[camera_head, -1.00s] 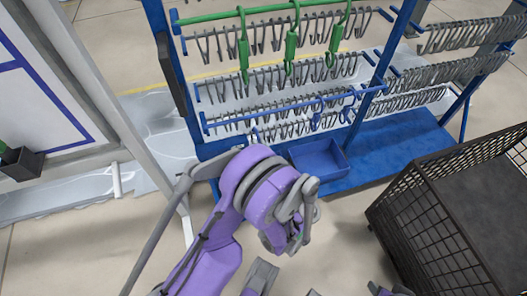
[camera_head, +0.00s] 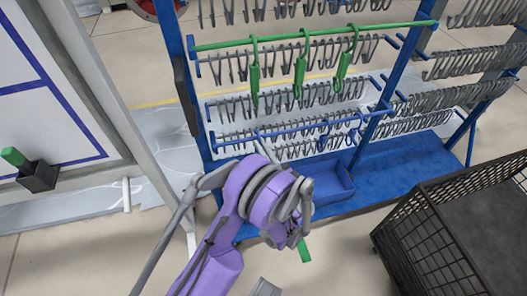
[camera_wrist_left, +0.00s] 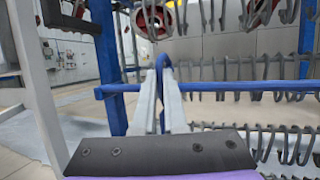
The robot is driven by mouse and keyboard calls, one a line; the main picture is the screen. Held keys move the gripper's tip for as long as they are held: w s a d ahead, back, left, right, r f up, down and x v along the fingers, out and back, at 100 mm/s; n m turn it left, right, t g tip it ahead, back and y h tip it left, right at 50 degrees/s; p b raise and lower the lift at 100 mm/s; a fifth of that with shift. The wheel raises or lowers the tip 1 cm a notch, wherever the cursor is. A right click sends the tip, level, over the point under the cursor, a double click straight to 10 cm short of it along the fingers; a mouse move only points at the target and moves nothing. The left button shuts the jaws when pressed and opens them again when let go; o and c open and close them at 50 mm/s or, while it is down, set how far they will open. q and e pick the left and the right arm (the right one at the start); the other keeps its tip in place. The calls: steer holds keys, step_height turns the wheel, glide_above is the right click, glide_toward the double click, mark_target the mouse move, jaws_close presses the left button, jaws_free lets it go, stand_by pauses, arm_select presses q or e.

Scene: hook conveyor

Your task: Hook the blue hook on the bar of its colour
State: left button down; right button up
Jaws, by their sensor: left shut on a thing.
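The blue bar (camera_head: 290,131) runs across the rack, low on its front, and also crosses the left wrist view (camera_wrist_left: 240,86). My left gripper (camera_wrist_left: 160,105) is shut on the blue hook (camera_wrist_left: 163,61), whose curved top rises above the bar line. I cannot tell whether the hook is around the bar or in front of it. In the head view my left gripper (camera_head: 262,146) is at the left part of the blue bar, and the held hook is hidden or too small to make out. Another blue hook (camera_head: 323,136) hangs towards the bar's right end.
A green bar (camera_head: 400,26) with 3 green hooks (camera_head: 300,75) is above. Rows of grey hooks (camera_head: 245,106) fill the rack. A blue bin (camera_head: 330,185) stands on the rack's base. A dark mesh crate (camera_head: 440,225) is at right, a white board (camera_head: 60,80) at left.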

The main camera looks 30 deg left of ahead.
arm_select(q)
steer(key=shift+w+a, duration=0.45)
steer(key=shift+a, duration=0.1)
steer(key=shift+w+a+f+b, duration=0.1)
steer(key=shift+f+b, duration=0.45)
steer(key=shift+f, duration=0.3)
steer(key=shift+f+b, duration=0.45)
steer(key=shift+b, duration=0.05)
steer(key=shift+w+a+f+b, duration=0.1)
steer(key=shift+f+b, duration=0.2)
steer(key=shift+f, duration=0.05)
steer(key=c, duration=0.9)
jaws_free()
